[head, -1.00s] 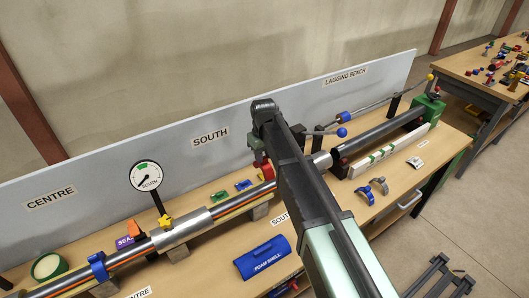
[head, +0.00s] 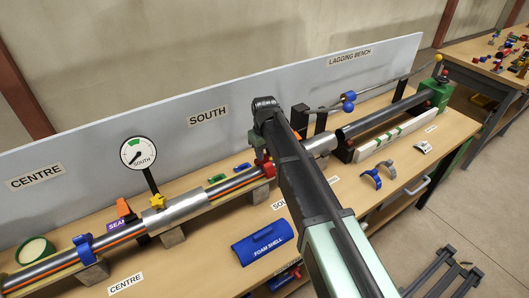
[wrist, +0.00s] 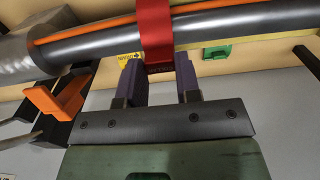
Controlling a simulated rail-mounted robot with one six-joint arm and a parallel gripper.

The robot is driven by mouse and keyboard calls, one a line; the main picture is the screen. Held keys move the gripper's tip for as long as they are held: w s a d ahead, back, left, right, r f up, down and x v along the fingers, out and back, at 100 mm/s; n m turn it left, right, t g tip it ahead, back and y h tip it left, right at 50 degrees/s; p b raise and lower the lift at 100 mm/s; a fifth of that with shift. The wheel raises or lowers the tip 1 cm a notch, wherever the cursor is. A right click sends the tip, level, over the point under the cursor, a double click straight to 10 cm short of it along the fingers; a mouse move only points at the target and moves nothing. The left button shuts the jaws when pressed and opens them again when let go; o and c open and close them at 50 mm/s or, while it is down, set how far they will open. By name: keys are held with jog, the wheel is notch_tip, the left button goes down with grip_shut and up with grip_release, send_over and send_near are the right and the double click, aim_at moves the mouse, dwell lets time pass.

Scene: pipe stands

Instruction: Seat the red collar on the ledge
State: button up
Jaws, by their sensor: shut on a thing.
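The red collar (wrist: 156,30) crosses the grey pipe (wrist: 225,30) in the wrist view, and its lower tab runs down between my fingers. My gripper (wrist: 157,62) is shut on this tab. In the head view the red collar (head: 268,168) shows at the pipe beside my arm, right of the silver sleeve (head: 178,212). My arm hides part of it and most of my gripper. I cannot tell whether the collar touches the pipe. I cannot pick out the ledge for certain.
An orange clip (wrist: 58,100) stands left of my gripper in the wrist view. A gauge (head: 138,153) and a yellow star knob (head: 157,201) are left along the pipe. A blue foam shell (head: 262,243) lies in front. A blue-knobbed lever (head: 349,101) stands right of my arm.

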aim_at(265, 155)
jog(key=shift+f+b, duration=0.35)
dwell(0.5)
jog(key=o, duration=1)
jog(key=shift+r, duration=0.1)
notch_tip(265, 155, up, 11)
jog(key=p, duration=1.1)
jog(key=shift+f, duration=0.2)
jog(key=s+d+f+m+b, duration=0.3)
jog(key=s+d, duration=0.7)
jog(key=s, duration=0.1)
jog(key=s+d+f+m+b, duration=0.4)
jog(key=s+d, duration=0.6)
jog(key=s, duration=0.2)
jog(key=shift+s+f+b, duration=0.15)
jog(key=shift+f+b, duration=0.05)
jog(key=shift+b, duration=0.1)
